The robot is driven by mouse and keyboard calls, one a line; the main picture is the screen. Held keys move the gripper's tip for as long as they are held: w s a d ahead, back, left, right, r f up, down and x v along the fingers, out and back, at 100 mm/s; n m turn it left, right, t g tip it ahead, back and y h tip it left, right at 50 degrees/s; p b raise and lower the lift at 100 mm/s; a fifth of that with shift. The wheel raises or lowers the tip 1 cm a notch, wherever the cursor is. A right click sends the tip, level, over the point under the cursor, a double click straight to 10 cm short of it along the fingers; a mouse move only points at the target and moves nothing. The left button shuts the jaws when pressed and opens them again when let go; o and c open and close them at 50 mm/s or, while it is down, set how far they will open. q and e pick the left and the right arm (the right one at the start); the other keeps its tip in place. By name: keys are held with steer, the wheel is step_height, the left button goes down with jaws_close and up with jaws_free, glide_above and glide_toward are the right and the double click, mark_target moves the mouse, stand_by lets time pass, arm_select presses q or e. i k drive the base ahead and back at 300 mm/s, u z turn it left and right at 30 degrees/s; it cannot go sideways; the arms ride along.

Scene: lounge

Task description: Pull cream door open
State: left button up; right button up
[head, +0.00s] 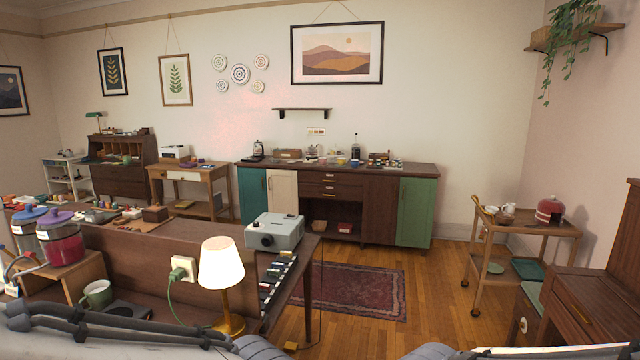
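The cream door (284,193) is on the long dark wooden sideboard (381,207) against the far wall. It looks shut, and sits between a teal door (252,194) on its left and dark drawers (331,184) on its right. Its handle is too small to make out. Parts of my arms show along the bottom edge, far from the sideboard. Neither of my grippers can be seen.
A dark desk (145,260) with a lit lamp (221,272) and a grey projector (274,231) stands between me and the cream door. A patterned rug (352,291) lies on the wooden floor before the sideboard. A wooden trolley (527,232) stands at right.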

mark_target(283, 196)
steer(key=z, duration=0.2)
steer(key=i, duration=1.3)
steer(key=z, duration=0.3)
steer(key=i, duration=4)
steer(key=u, duration=0.9)
steer(key=i, duration=2)
steer(key=u, duration=1.25)
steer(key=i, duration=1)
steer(key=u, duration=0.35)
